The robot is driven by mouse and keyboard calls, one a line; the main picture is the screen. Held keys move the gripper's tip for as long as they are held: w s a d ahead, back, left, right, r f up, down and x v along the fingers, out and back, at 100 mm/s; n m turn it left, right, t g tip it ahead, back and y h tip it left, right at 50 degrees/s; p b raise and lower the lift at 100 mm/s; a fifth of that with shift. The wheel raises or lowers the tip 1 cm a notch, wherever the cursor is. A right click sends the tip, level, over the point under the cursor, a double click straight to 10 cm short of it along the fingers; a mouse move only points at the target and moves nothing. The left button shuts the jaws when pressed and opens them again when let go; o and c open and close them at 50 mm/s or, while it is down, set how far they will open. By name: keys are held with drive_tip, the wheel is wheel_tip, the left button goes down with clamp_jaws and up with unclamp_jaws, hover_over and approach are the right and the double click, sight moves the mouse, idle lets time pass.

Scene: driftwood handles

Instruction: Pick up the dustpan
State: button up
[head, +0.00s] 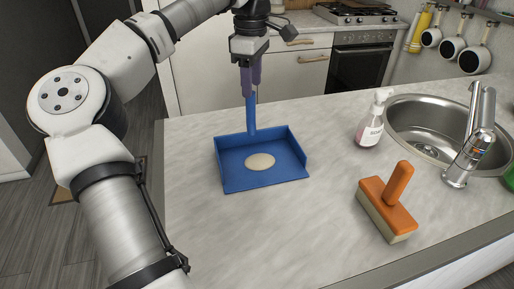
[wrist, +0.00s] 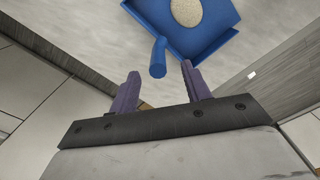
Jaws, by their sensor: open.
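The blue dustpan (head: 232,172) lies on the grey counter in the head view, its open side toward the front. Its handle (head: 251,115) rises at the back, and a round beige disc (head: 260,161) lies in the pan. The dustpan also shows at the top of the wrist view (wrist: 215,40), with the handle end (wrist: 158,66) pointing toward my gripper. My gripper (wrist: 160,82) is open, with its two purple fingers on either side of the handle's line. In the head view, my gripper (head: 250,86) is at the handle's top end. I cannot tell whether they touch.
An orange brush (head: 388,202) stands on the counter at the right front. A soap bottle (head: 371,120) stands by the sink (head: 420,118) and tap (head: 474,135). A stove (head: 361,60) is behind. The counter left and in front of the dustpan is clear.

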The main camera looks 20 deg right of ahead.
sight(251, 107)
drive_tip(key=shift+w+a+f+p, duration=0.15)
drive_tip(key=shift+f+p, duration=0.3)
drive_tip(key=shift+f, duration=1.45)
drive_tip(key=shift+w+d+f+p, duration=0.1)
drive_tip(key=shift+f+p, duration=0.35)
drive_tip(key=shift+f, duration=1.45)
drive_tip(key=c, duration=1)
